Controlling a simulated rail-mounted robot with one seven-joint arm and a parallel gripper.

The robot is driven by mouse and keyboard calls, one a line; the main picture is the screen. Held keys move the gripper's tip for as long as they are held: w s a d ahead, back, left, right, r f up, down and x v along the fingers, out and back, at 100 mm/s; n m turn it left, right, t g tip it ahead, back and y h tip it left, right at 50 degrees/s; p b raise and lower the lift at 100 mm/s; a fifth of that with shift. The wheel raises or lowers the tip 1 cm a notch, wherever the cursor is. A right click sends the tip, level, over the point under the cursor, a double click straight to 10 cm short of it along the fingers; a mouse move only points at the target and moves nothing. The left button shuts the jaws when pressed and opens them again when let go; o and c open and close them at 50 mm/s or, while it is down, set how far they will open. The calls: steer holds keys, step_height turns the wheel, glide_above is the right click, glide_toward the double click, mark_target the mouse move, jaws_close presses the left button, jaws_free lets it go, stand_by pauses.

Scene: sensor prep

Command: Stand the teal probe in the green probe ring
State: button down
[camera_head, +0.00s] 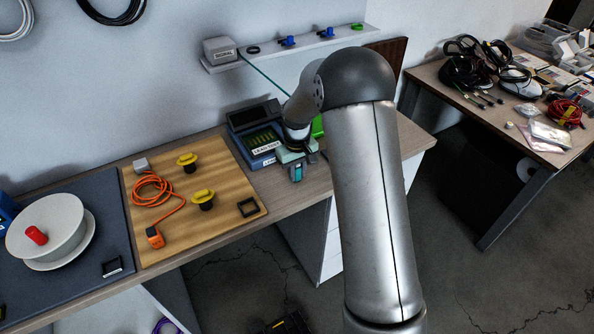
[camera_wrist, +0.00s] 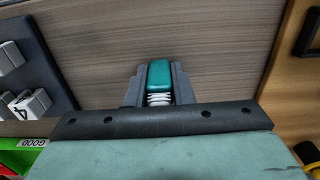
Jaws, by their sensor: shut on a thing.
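My gripper (camera_head: 297,172) is over the bare wood at the right part of the bench, beside the lead-rack box. In the wrist view my gripper (camera_wrist: 160,84) is shut on the teal probe (camera_wrist: 160,74), whose rounded teal end sits between the dark fingers, with a white ribbed part below it. The rest of the probe is hidden. A small green ring (camera_head: 357,27), which looks like the green probe ring, is at the right end of the wall shelf, well away from my gripper. It looks empty.
The white shelf (camera_head: 310,44) also carries a black ring (camera_head: 253,50), blue pieces and a grey labelled box (camera_head: 219,50). A wooden mat (camera_head: 220,222) holds yellow knobs and an orange cable. A green bin shows in the wrist view (camera_wrist: 20,160).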

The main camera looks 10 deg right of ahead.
steer(key=shift+f, duration=0.1)
steer(key=shift+f, duration=0.15)
steer(key=c, duration=1.3)
jaws_free()
